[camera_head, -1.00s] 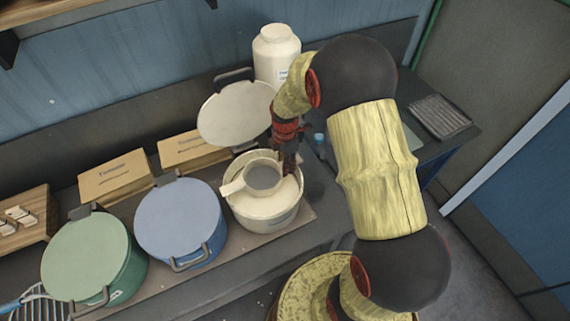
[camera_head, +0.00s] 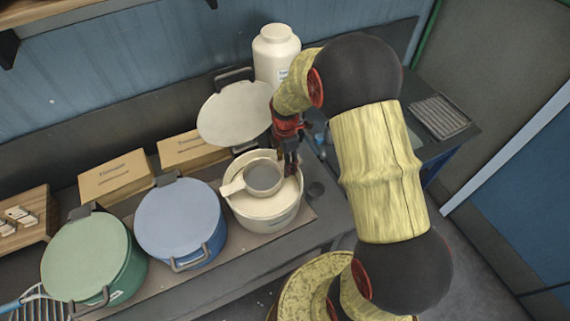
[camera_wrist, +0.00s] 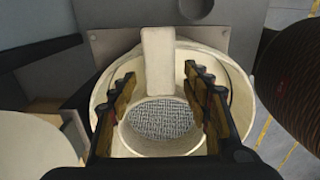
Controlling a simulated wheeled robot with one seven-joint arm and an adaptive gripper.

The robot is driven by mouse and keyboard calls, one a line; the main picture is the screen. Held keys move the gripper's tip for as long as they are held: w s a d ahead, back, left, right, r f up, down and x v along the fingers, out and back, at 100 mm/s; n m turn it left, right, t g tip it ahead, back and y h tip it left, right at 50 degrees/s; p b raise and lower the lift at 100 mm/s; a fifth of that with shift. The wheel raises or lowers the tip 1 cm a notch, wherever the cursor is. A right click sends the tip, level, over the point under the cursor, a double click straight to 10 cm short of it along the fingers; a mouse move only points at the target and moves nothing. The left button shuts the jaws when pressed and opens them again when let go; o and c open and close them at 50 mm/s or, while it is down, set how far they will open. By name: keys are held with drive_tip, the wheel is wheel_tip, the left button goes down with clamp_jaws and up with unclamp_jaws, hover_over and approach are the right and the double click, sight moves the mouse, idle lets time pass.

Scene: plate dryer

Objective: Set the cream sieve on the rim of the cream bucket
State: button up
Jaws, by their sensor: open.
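The cream sieve (camera_head: 263,177) lies at the top of the cream bucket (camera_head: 262,214), its handle reaching over the left rim. In the wrist view the sieve's round mesh (camera_wrist: 160,118) faces up within the bucket's rim (camera_wrist: 240,95), and its handle (camera_wrist: 158,65) crosses the far rim. Whether the handle bears on the rim is hard to tell. My gripper (camera_head: 290,168) is at the bucket's right back side. In the wrist view my gripper (camera_wrist: 160,78) is open, its fingers apart on either side of the sieve.
The bucket's cream lid (camera_head: 234,114) stands open behind it. A blue pot (camera_head: 180,220) and a green pot (camera_head: 92,258) stand to the left. A white jar (camera_head: 276,55) and cardboard boxes (camera_head: 115,177) are behind. A dark tray (camera_head: 440,116) lies at right.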

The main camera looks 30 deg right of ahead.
wheel_tip(320, 180, up, 11)
idle(0.3)
drive_tip(key=shift+f, duration=0.1)
drive_tip(key=s+a+r+m+t+b, duration=0.2)
drive_tip(key=s+a+r+m+b, duration=0.1)
drive_tip(key=s+m+b, duration=0.4)
drive_tip(key=s+a+r+m+t+b, duration=0.3)
drive_tip(key=s+a+m+b, duration=0.2)
drive_tip(key=s+m, duration=0.6)
drive_tip(key=s+b, duration=0.2)
drive_tip(key=s, duration=0.2)
drive_tip(key=shift+a+t, duration=0.3)
drive_tip(key=shift+r, duration=0.1)
